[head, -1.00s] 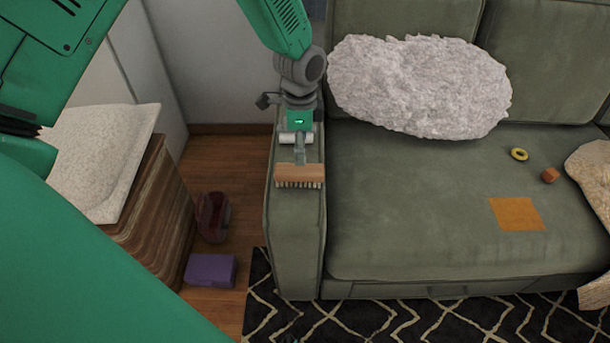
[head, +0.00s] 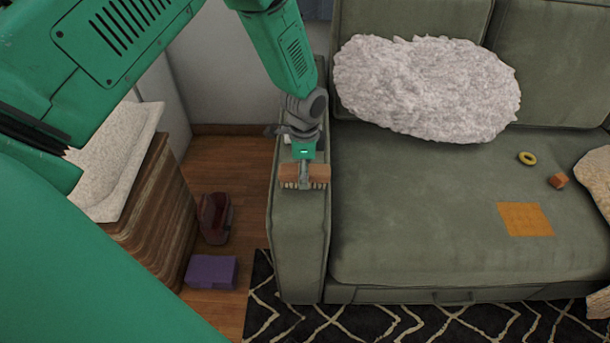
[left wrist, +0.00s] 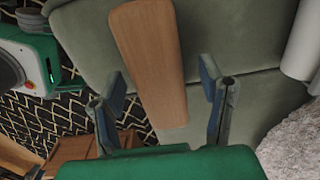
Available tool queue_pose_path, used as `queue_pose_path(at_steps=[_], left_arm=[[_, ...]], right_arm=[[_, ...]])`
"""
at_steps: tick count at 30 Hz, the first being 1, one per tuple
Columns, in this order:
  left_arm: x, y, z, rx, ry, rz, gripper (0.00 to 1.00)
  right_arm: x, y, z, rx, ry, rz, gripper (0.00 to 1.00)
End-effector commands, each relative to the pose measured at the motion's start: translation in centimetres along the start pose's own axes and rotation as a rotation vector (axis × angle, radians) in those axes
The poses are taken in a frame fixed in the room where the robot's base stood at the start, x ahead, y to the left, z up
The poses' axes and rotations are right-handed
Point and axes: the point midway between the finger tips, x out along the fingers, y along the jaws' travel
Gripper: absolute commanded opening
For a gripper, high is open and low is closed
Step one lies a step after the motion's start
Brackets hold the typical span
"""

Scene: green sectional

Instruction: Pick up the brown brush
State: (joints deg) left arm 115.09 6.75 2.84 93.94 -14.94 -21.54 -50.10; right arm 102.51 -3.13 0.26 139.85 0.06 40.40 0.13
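The brown brush (head: 318,172) has a flat wooden back and pale bristles. It lies on the green sofa's armrest (head: 300,240), near the armrest's middle. My left gripper (head: 304,182) is right over the brush and hides its middle in the head view. In the left wrist view, the brush's long wooden back (left wrist: 150,60) runs between the two spread fingers of the left gripper (left wrist: 164,88), with a gap on both sides. The gripper is open and holds nothing. My right gripper is in neither view.
A fluffy white pillow (head: 428,88) leans on the sofa back. A yellow ring (head: 527,158), an orange cube (head: 558,180) and an orange square (head: 526,219) lie on the seat. A wooden side table (head: 160,215), a dark red object (head: 215,217) and a purple box (head: 211,271) stand left of the armrest.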

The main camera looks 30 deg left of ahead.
Motion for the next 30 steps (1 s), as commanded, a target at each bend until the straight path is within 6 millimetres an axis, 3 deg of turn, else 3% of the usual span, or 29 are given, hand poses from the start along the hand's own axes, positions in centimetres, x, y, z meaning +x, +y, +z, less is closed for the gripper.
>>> queue_pose_path(at_steps=[1, 4, 5, 7, 8, 14, 17, 24, 30], left_arm=[[0.0, 0.0, 0.0, 0.000, 0.000, 0.000, 0.49], [0.0, 0.0, 0.0, 0.000, 0.000, 0.000, 0.14], [0.0, 0.0, 0.0, 0.000, 0.000, 0.000, 0.07], [0.0, 0.0, 0.0, 0.000, 0.000, 0.000, 0.07], [0.0, 0.0, 0.0, 0.000, 0.000, 0.000, 0.02], [-0.2, 0.0, 0.0, 0.000, 0.001, -0.001, 0.02], [-1.3, -0.1, -0.1, 0.000, 0.002, -0.002, 0.02], [-6.2, -0.1, -0.1, 0.001, 0.003, -0.003, 0.02], [-9.2, 0.0, -0.1, 0.001, 0.001, -0.001, 0.02]], right_arm=[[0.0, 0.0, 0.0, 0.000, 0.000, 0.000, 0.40], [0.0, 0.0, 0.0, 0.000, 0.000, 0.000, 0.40], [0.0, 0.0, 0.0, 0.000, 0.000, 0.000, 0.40], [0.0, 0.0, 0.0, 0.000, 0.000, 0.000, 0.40], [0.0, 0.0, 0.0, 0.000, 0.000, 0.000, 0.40], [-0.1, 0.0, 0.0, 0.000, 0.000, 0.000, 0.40], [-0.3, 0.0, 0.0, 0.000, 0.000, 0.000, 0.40], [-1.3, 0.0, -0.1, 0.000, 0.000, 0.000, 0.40], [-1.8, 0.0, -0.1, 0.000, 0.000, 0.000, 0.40]])
